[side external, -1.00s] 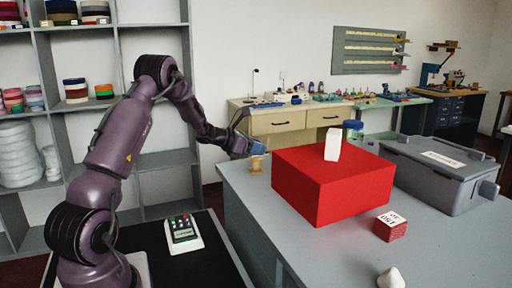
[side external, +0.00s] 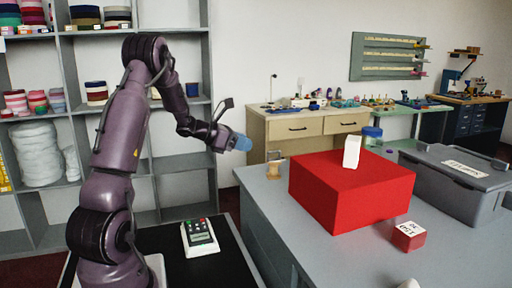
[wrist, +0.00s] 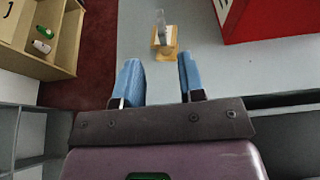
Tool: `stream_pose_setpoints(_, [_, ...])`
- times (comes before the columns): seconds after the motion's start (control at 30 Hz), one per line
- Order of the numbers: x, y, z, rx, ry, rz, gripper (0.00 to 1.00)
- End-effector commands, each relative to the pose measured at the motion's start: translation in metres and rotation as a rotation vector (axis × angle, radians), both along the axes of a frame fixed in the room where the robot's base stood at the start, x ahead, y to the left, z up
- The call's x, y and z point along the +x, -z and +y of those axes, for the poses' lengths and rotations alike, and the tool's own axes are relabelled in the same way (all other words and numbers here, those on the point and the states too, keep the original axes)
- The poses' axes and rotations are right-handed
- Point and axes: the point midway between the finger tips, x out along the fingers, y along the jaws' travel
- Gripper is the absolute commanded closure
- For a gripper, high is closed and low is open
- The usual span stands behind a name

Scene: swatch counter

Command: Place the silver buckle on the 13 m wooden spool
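A small wooden spool (side external: 273,171) stands near the counter's left corner in the side external view. It also shows in the wrist view (wrist: 165,45), beyond my fingertips. A small greyish thing, seemingly the silver buckle (wrist: 162,27), stands on top of the spool; it shows small in the side external view (side external: 275,155). No 13 m label is readable on the spool. My gripper (wrist: 158,60) is open, with its blue fingers spread and nothing between them. In the side external view, my gripper (side external: 240,143) is up and left of the spool, apart from it.
A big red box (side external: 350,195) stands right of the spool, with a white block (side external: 352,152) on it. A small red box with a white label (side external: 408,236) and a grey lidded case (side external: 455,180) are farther right. The grey counter (side external: 285,215) is clear before the spool.

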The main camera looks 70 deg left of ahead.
Motion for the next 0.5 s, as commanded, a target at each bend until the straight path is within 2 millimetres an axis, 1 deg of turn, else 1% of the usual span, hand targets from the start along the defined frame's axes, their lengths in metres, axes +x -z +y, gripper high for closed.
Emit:
stream_pose_setpoints(0.07, [-0.005, -0.003, -0.002, 0.003, 0.004, 0.001, 0.64])
stream_pose_setpoints(0.13, [-0.002, -0.009, -0.013, 0.029, 0.044, 0.01, 0.64])
stream_pose_setpoints(0.17, [0.001, -0.013, -0.022, 0.054, 0.079, 0.018, 0.64])
stream_pose_setpoints(0.23, [0.011, -0.025, -0.056, 0.143, 0.208, 0.046, 0.64])
stream_pose_setpoints(0.27, [0.016, -0.032, -0.077, 0.196, 0.283, 0.06, 0.64])
stream_pose_setpoints(0.3, [0.02, -0.04, -0.108, 0.284, 0.4, 0.08, 0.64])
stream_pose_setpoints(0.37, [0.021, -0.053, -0.158, 0.441, 0.596, 0.109, 0.64])
stream_pose_setpoints(0.4, [0.017, -0.06, -0.191, 0.557, 0.735, 0.122, 0.64])
stream_pose_setpoints(0.47, [0.005, -0.067, -0.237, 0.743, 0.943, 0.134, 0.64])
stream_pose_setpoints(0.5, [-0.006, -0.07, -0.263, 0.869, 1.075, 0.136, 0.64])
